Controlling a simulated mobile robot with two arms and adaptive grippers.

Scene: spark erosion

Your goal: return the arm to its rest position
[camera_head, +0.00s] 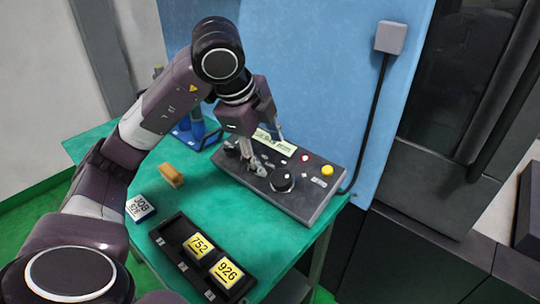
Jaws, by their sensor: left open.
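My left arm comes in from the left and reaches over the green table (240,235). My left gripper (270,157) is open above the dark control box (315,205), its fingers spread and nothing seen between them. The fingers cover part of the box's top near its label strip (274,143); whether they touch it I cannot tell. My right gripper is not in view.
A black tray (178,258) holds yellow plates marked 752 (199,245) and 926 (227,272). A white-and-blue JOB block (139,208) and a tan piece (171,176) lie on the table. A blue object (197,133) stands behind my arm. A cable (372,120) runs down the blue panel.

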